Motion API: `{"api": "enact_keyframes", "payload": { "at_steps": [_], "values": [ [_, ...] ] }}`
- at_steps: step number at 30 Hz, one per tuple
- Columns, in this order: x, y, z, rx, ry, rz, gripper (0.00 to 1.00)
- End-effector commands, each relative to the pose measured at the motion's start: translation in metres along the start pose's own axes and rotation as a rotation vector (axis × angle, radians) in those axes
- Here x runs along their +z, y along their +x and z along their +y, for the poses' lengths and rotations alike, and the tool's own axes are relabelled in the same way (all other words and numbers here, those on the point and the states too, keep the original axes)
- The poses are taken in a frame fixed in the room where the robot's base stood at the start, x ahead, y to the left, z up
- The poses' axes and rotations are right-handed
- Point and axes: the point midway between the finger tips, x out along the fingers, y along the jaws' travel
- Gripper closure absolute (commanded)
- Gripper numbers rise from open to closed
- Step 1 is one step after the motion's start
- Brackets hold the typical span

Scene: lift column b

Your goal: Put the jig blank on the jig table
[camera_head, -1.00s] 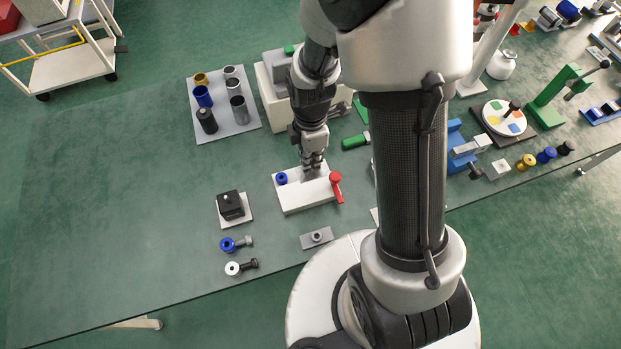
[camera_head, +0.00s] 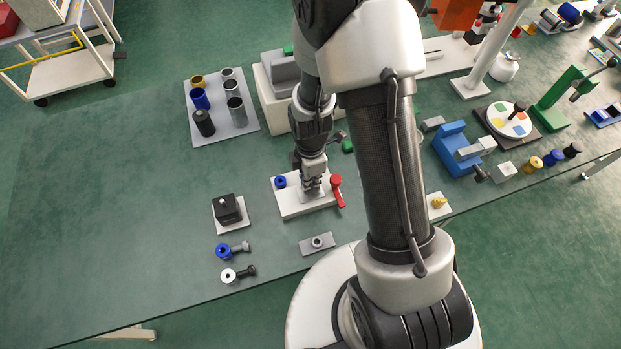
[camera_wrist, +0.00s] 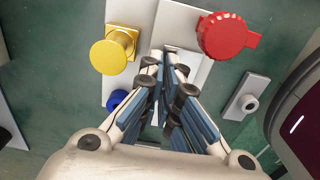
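The jig table appears to be the white block (camera_head: 290,208) with a blue knob (camera_head: 280,181) and a red clamp handle (camera_head: 337,186). In the wrist view the white block (camera_wrist: 117,12) also bears a yellow knob (camera_wrist: 110,54). My gripper (camera_head: 312,186) is over the middle of the block, pointing down, its fingers close together. A grey plate, apparently the jig blank (camera_head: 311,197), lies at its fingertips on or just above the block; its edge also shows in the wrist view (camera_wrist: 202,62). My gripper (camera_wrist: 170,60) seems shut on it; the fingers hide the contact.
A small grey plate with a round boss (camera_head: 318,244) lies just in front. A black box on a white plate (camera_head: 228,209) stands at left. A grey tray with cups (camera_head: 244,128) and a beige box (camera_head: 268,100) stand behind. The left tabletop is clear.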

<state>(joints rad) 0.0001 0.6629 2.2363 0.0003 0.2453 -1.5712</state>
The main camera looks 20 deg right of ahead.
Motion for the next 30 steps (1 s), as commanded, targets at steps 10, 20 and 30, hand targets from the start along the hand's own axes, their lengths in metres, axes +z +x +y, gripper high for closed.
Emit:
{"api": "enact_keyframes", "payload": {
  "at_steps": [10, 20, 30],
  "values": [
    [0.000, 0.003, 0.000, -0.001, 0.000, 0.000, 0.87],
    [0.000, -0.003, 0.000, 0.000, 0.000, 0.000, 0.87],
    [0.000, -0.072, 0.001, 0.004, 0.000, 0.000, 0.87]
  ]
}}
